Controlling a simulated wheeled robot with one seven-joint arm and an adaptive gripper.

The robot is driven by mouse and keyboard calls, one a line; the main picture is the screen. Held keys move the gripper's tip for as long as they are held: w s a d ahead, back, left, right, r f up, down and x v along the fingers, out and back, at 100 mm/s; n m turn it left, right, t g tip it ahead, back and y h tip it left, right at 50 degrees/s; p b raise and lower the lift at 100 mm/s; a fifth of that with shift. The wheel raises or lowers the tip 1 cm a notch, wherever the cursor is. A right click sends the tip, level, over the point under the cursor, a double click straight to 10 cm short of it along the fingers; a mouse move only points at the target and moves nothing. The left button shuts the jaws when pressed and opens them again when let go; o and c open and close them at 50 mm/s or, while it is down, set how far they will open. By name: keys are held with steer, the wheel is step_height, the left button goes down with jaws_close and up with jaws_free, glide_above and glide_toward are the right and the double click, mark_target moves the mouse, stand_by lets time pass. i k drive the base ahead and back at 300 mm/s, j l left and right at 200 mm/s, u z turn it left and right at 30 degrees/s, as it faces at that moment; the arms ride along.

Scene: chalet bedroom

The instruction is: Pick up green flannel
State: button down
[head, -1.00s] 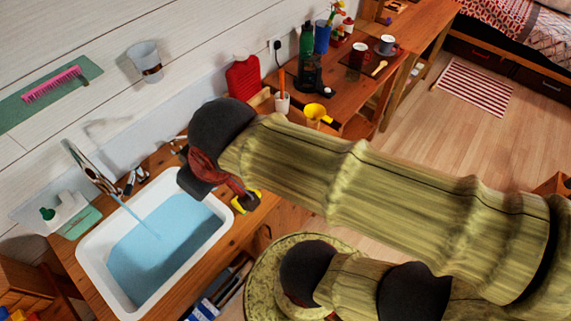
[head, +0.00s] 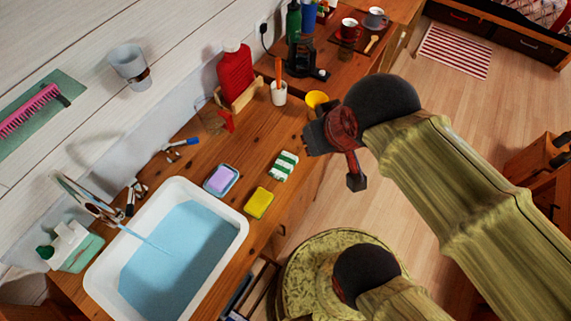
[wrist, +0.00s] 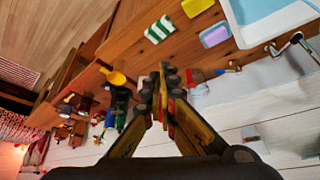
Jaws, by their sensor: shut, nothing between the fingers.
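A green-and-white striped cloth (head: 284,166), which looks like the green flannel, lies folded on the wooden counter. It sits right of the purple soap dish and above the yellow sponge in the head view. It also shows in the wrist view (wrist: 159,29), near the top. My gripper (wrist: 165,72) is shut and empty, its fingers together. In the head view my gripper is right of the cloth and apart from it; its fingertips are hard to make out there.
A white basin (head: 102,284) with running water stands left on the counter (head: 218,150). A yellow sponge (head: 259,203), a soap dish (head: 221,180), a white cup (head: 278,94) and a red bottle (head: 234,72) are near the cloth. Open floor lies right of the counter.

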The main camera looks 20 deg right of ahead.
mark_target(284, 163)
steer(key=l+u, duration=0.25)
steer(key=u, duration=0.15)
steer(key=k+l+u, duration=0.15)
steer(key=u, duration=0.25)
steer(key=k+l+u, duration=0.15)
steer(key=l+u, duration=0.25)
steer(key=k+l, duration=0.7)
